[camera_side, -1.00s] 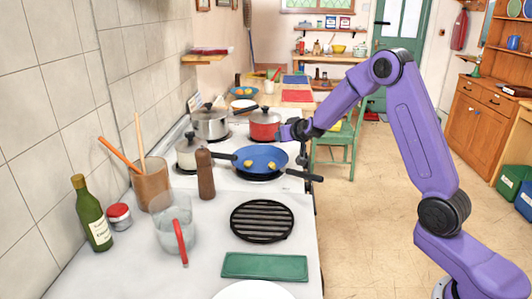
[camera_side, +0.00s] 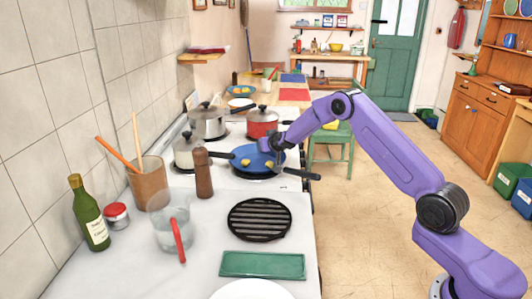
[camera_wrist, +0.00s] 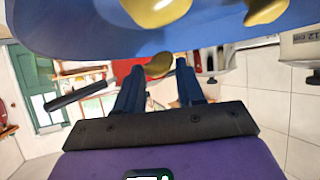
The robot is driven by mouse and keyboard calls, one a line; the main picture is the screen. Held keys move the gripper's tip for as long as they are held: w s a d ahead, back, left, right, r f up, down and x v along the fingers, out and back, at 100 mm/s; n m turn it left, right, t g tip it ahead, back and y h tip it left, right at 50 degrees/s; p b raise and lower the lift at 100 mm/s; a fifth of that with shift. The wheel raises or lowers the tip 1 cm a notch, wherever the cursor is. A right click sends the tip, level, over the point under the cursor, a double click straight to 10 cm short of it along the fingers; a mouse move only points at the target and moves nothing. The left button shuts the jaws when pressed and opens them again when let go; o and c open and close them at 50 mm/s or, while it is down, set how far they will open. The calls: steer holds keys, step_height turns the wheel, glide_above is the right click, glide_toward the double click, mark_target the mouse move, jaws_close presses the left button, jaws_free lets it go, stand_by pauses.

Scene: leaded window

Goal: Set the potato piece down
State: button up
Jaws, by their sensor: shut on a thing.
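The blue frying pan (camera_side: 243,154) stands on the stove, and yellow potato pieces (camera_side: 245,162) lie in it. My gripper (camera_side: 277,149) is low at the pan's far right side. In the wrist view the pan (camera_wrist: 60,30) fills the top, with two potato pieces (camera_wrist: 155,10) in it. My gripper's dark blue fingers (camera_wrist: 158,78) are shut on a yellow potato piece (camera_wrist: 158,66) between their tips. Whether the held piece touches the pan is not clear.
A red pot (camera_side: 262,123), a steel pot (camera_side: 208,122) and a cream pot (camera_side: 185,152) stand around the pan. A brown pepper mill (camera_side: 203,175) is at its near left. A black grill trivet (camera_side: 259,220) and green board (camera_side: 262,265) lie nearer on the counter.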

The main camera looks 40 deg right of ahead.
steer(key=shift+f, duration=1.45)
steer(key=shift+f, duration=0.15)
steer(key=o, duration=0.8)
steer(key=shift+c, duration=0.2)
steer(key=shift+s+r, duration=0.15)
steer(key=shift+r, duration=0.05)
steer(key=v, duration=1.1)
steer(key=shift+s+a+r, duration=0.15)
steer(key=shift+s+a, duration=0.05)
steer(key=shift+s, duration=0.15)
